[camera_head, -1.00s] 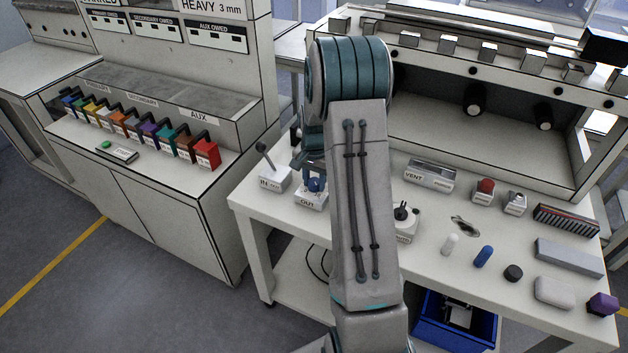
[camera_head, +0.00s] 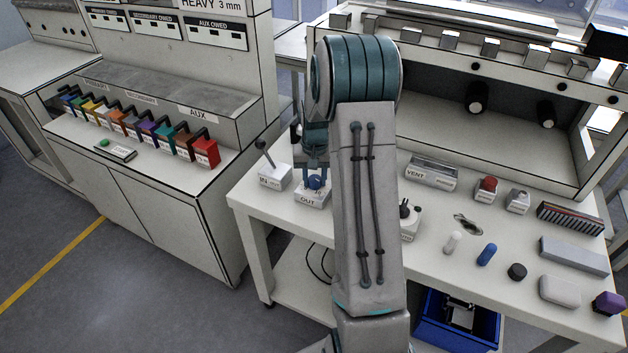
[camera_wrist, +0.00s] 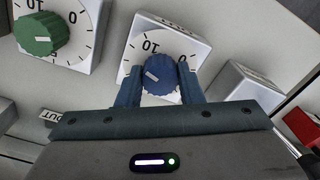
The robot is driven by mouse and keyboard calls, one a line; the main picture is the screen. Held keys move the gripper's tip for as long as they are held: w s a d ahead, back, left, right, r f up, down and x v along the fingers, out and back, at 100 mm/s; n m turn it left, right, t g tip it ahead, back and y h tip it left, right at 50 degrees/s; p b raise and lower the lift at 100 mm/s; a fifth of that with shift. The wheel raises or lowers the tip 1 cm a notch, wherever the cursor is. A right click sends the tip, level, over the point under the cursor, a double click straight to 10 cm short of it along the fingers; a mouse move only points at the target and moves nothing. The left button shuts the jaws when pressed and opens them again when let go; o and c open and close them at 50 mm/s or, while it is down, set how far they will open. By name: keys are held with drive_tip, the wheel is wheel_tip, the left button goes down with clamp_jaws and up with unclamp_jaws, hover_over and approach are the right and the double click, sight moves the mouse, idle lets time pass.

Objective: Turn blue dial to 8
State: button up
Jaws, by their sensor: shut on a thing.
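The blue dial (camera_wrist: 159,73) is a ribbed knob on a white plate (camera_wrist: 136,56) marked with 10 and 0 in the wrist view. A white pointer mark on the knob points up and left, a little left of the 10. My gripper (camera_wrist: 160,86) is shut on the knob, one finger on each side. In the head view the blue dial (camera_head: 316,183) shows on the box labelled OUT (camera_head: 311,200), with my gripper (camera_head: 315,170) over it. My arm hides part of the bench beside it.
A green dial (camera_wrist: 38,35) stands left of the blue one in the wrist view. In the head view a lever box (camera_head: 273,178) stands close at the left, and a black-knobbed box (camera_head: 409,220) stands right of my arm. Several loose parts lie on the right bench.

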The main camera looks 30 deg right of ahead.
sight(315, 179)
drive_tip(key=n, duration=0.4)
drive_tip(key=shift+n+b, duration=0.35)
drive_tip(key=shift+n, duration=0.05)
idle(0.4)
drive_tip(key=o, duration=1)
drive_tip(key=shift+c, duration=0.2)
drive_tip(key=shift+r, duration=0.1)
wheel_tip(315, 179, up, 14)
drive_tip(key=shift+s, duration=0.1)
